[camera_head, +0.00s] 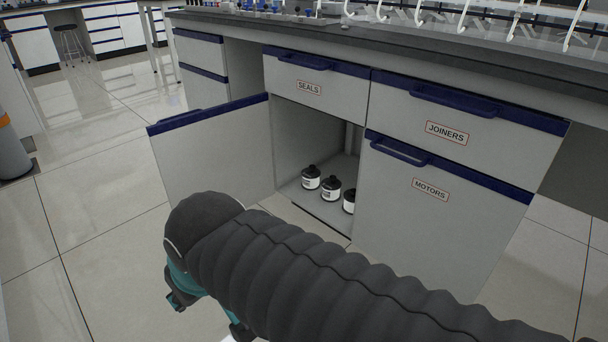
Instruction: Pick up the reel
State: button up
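I cannot make out anything that is clearly a reel. Three small black-and-white cylindrical items stand upright in the open cabinet, a left one (311,177), a middle one (330,188) and a right one (349,201) partly hidden by the cabinet front. They look like bottles or canisters, but they are too small to tell. My arm, in a black ribbed sleeve, crosses the lower foreground from the right. Teal parts of it show at the lower left.
The cabinet door (215,155) stands open to the left. The SEALS drawer (315,88), JOINERS drawer (465,125) and MOTORS front (430,215) are shut. The worktop (400,50) holds white hooked racks. A stool (70,40) stands far left. Tiled floor at left is clear.

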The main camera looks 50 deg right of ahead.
aim_at(310, 175)
jog(key=z, duration=0.6)
jog(key=i, duration=0.9)
jog(key=z, duration=0.8)
